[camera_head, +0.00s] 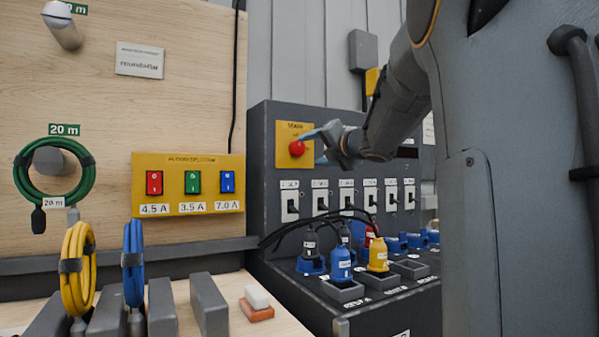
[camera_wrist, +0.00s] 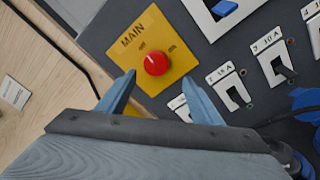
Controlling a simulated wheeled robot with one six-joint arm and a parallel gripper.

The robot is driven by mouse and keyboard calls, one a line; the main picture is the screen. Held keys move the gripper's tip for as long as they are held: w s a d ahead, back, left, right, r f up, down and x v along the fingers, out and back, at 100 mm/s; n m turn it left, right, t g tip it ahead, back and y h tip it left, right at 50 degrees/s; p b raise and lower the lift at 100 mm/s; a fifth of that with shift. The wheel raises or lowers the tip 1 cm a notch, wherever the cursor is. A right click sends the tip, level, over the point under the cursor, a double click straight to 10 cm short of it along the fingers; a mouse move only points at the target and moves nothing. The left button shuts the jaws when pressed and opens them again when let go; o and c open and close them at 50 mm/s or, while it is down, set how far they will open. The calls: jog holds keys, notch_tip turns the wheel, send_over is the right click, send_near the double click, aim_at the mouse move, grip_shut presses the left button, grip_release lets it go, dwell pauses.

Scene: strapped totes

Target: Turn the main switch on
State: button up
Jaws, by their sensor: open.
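The main switch is a red round knob (camera_head: 297,148) on a yellow plate at the upper left of the dark grey power panel. In the wrist view the red knob (camera_wrist: 156,63) sits on the yellow plate (camera_wrist: 139,35) labelled MAIN, with small position marks above it and to its right. My gripper (camera_head: 322,145) is just right of the knob in the head view. In the wrist view its blue-grey fingers (camera_wrist: 160,90) are spread apart, with the knob beyond and between the tips. I see no contact with the knob.
A row of breaker switches (camera_head: 346,199) runs below the main switch. Blue and yellow plugs (camera_head: 378,254) with black cables stand on the ledge below. A yellow box (camera_head: 188,184) with three coloured switches hangs on the wooden wall at left, near a green cable coil (camera_head: 24,183).

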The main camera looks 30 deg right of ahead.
aim_at(300, 148)
jog(key=w+n, duration=0.1)
jog(key=w, duration=0.1)
jog(key=w+n+y+b, duration=0.1)
jog(key=w, duration=0.1)
jog(key=w+r+n, duration=0.1)
jog(key=w+n, duration=0.1)
jog(key=w, duration=0.1)
jog(key=shift+a+y+b, duration=0.15)
jog(key=shift+y+b, duration=0.15)
jog(key=c, duration=1.1)
jog(key=shift+o, duration=0.2)
